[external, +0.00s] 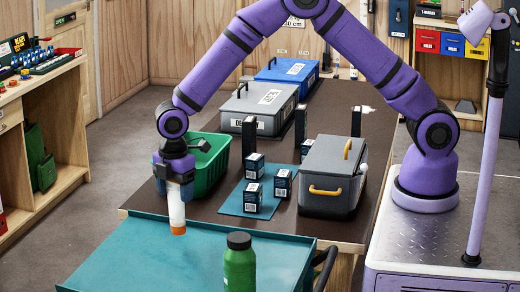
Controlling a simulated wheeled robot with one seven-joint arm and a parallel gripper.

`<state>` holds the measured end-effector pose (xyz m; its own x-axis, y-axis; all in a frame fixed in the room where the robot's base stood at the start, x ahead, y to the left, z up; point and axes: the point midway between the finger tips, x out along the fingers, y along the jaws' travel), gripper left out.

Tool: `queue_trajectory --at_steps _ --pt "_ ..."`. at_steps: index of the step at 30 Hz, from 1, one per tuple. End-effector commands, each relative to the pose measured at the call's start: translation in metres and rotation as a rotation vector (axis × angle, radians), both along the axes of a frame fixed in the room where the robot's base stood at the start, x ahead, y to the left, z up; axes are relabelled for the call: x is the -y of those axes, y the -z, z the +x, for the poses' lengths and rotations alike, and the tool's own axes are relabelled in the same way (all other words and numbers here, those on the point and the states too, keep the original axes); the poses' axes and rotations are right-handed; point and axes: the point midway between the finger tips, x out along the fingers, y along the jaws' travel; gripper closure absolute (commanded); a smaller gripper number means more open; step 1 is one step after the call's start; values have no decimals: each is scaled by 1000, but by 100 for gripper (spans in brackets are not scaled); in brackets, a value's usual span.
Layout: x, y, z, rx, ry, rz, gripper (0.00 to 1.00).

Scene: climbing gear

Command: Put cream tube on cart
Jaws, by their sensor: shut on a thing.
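The cream tube (176,208) is white with an orange cap and hangs upright, cap down. My gripper (175,186) is shut on its upper part. The tube is over the back left part of the teal cart top (190,255), near the cart's edge beside the brown table. Its cap shows against the teal surface; I cannot tell whether it touches it.
A green bottle (239,264) stands at the cart's front. Behind my gripper on the brown table (330,228) are a green basket (212,165), small dark boxes (253,197) on a teal mat and a grey case (330,180). The cart's left half is clear.

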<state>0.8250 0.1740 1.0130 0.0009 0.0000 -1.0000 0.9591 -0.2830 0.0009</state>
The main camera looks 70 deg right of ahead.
Motion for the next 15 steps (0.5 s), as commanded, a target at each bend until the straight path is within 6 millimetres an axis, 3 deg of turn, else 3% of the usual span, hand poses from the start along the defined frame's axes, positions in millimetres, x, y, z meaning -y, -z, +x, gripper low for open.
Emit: queue_trajectory --at_steps 1,6,10,15 --pt "-26 0 -9 0 -46 0 72" --pt "-93 1 -36 1 -165 1 72" --pt "-129 2 -55 1 -232 0 72" --pt "-153 2 -69 1 -278 0 72"
